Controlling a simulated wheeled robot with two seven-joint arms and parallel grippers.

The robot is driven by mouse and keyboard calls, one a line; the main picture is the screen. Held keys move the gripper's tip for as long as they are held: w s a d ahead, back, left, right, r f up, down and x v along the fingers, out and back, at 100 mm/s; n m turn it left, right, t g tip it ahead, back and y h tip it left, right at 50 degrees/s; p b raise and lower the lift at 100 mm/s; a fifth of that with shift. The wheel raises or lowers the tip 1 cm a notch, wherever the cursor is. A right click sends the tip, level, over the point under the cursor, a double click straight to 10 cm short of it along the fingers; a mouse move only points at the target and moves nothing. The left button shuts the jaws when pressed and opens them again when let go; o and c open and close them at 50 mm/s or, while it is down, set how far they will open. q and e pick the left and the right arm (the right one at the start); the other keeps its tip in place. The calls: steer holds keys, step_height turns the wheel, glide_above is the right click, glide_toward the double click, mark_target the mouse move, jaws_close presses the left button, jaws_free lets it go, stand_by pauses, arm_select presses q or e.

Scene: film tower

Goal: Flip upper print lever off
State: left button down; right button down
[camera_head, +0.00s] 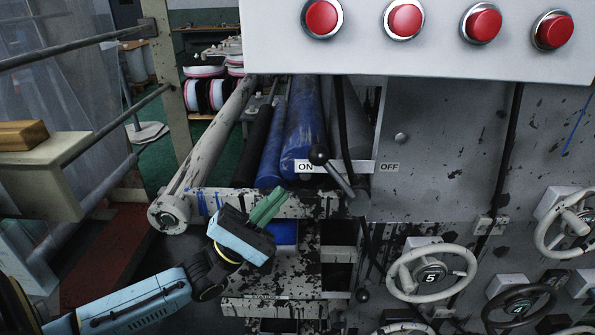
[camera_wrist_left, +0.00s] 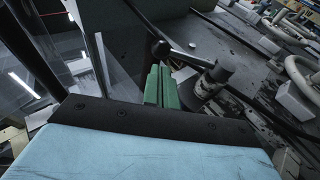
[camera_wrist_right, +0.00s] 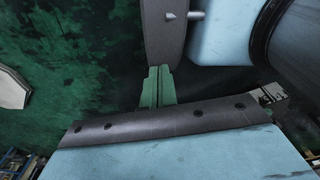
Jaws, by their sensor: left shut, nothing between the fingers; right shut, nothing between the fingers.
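The upper print lever (camera_head: 341,180) has a black ball knob (camera_head: 319,154) and a grey shaft. It leans left, with the knob beside the ON label (camera_head: 305,168) and away from the OFF label (camera_head: 389,168). My left gripper (camera_head: 270,205) is shut and empty, below and left of the knob, apart from it. In the left wrist view the green fingers (camera_wrist_left: 158,88) are together, and a dark knob (camera_wrist_left: 161,49) shows just beyond their tips. My right gripper is outside the head view; its green fingers (camera_wrist_right: 157,88) are shut and empty in the right wrist view.
A lower black-knobbed lever (camera_head: 362,295) hangs beneath. Blue rollers (camera_head: 303,125) lie behind the ON label. A panel with red buttons (camera_head: 405,20) overhangs above. Handwheels (camera_head: 432,272) stand out at right. A pale roller (camera_head: 203,150) lies left. Green floor (camera_wrist_right: 60,60) surrounds my right gripper.

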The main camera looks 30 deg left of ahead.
mark_target(320, 154)
arm_select(q)
steer(key=x, duration=0.6)
steer(key=shift+p, duration=0.4)
arm_select(e)
steer(key=shift+s+d+r, duration=0.4)
steer(key=shift+s+r, duration=0.1)
steer(key=shift+r, duration=0.1)
